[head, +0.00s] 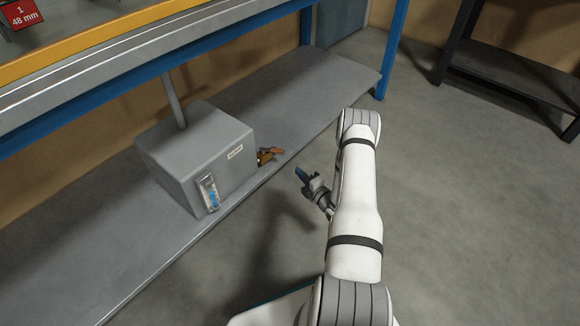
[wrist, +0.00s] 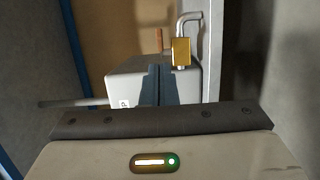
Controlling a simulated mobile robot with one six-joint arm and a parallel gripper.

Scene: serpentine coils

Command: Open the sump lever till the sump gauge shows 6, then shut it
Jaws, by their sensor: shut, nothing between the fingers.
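The sump is a grey box (head: 190,155) on the low shelf, with a small white label (head: 235,152). Its gauge (head: 209,193) is a narrow upright strip with blue in it on the near face; the number is too small to read. A brass valve (head: 265,157) with an orange-brown lever (head: 277,150) sits at the box's right side. In the wrist view the brass valve body (wrist: 181,51) and the upright lever (wrist: 160,40) show beyond my fingers. My gripper (head: 302,174) is shut and empty, to the right of the lever and apart from it.
The grey low shelf (head: 285,105) runs under a blue-framed bench with an orange edge (head: 130,40). A grey pipe (head: 174,100) rises from the box. A dark rack (head: 510,75) stands at the back right. The floor (head: 450,200) right of my arm is clear.

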